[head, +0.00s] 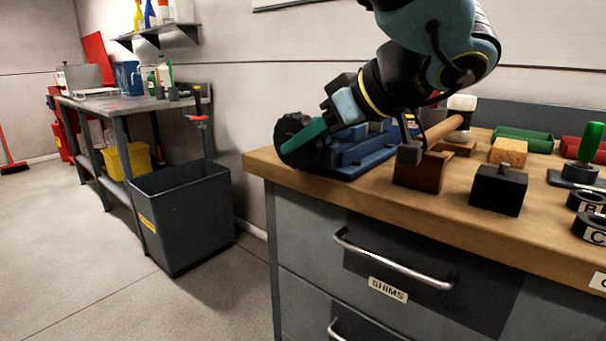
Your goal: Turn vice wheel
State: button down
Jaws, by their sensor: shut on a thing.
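The blue vice (358,154) sits on the wooden bench top at its left end. Its black wheel (287,127) is on the vice's left side, at the bench's left edge. My gripper (296,143) comes down from the upper right, with a green finger lying across the wheel. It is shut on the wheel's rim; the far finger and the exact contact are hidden. My arm covers part of the vice's back.
Right of the vice stand a brown wooden block (422,174), a mallet (452,122) and a black block (498,190). A green tray (523,139) lies behind.

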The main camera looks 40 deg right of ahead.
jog(key=t+b, duration=0.2)
jog(key=b, duration=0.1)
jog(key=f+t+y+b, duration=0.1)
jog(key=t+b, duration=0.1)
jog(key=b, duration=0.2)
jog(key=shift+f, duration=0.2)
jog(key=t+b, duration=0.1)
jog(key=b, duration=0.2)
jog(key=shift+t+y, duration=0.3)
jog(key=shift+t, duration=0.1)
jog(key=shift+r+t+b, duration=0.2)
jog(key=shift+t+b, duration=0.2)
jog(key=shift+b, duration=0.05)
jog(key=c, duration=0.9)
grip_release()
